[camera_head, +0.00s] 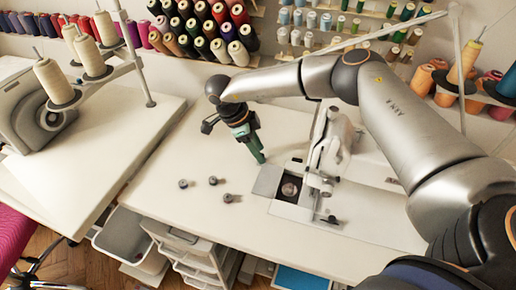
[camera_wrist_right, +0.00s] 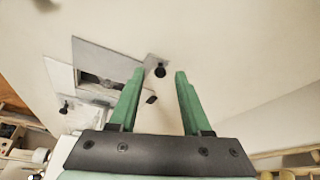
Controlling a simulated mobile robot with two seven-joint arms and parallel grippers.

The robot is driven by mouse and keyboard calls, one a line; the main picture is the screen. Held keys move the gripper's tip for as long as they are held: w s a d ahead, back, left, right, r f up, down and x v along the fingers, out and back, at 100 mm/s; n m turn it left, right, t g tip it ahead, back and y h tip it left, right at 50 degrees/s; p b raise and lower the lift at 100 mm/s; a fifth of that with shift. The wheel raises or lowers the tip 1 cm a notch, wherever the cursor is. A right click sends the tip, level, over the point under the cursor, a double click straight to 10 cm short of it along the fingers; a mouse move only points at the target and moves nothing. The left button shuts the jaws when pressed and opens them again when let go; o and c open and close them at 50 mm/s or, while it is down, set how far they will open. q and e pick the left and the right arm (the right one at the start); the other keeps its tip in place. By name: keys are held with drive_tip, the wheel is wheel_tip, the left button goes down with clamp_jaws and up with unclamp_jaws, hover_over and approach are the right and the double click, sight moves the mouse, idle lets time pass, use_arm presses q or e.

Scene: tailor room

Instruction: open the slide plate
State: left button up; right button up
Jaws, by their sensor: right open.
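The white sewing machine (camera_head: 325,150) stands on the white table. Its grey slide plate (camera_head: 266,181) lies flat at the left end of its bed, beside the square opening with a round bobbin part (camera_head: 290,188). My right gripper (camera_head: 261,160) points down with green fingers just above and behind the slide plate; I cannot tell whether it touches. In the right wrist view the right gripper (camera_wrist_right: 160,72) is open, with nothing held between its fingers. The grey plate area and its dark opening (camera_wrist_right: 100,80) show left of the fingers. My left gripper is not in view.
Several small dark bobbins (camera_head: 213,181) lie on the white table (camera_head: 170,225) left of the machine. Thread spools (camera_head: 215,30) fill the wall rack behind. Another machine (camera_head: 45,105) stands at the left. Open drawers (camera_head: 185,240) are below the table edge.

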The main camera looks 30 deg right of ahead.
drive_tip(key=v, duration=1.2)
drive_tip(key=shift+r, duration=0.2)
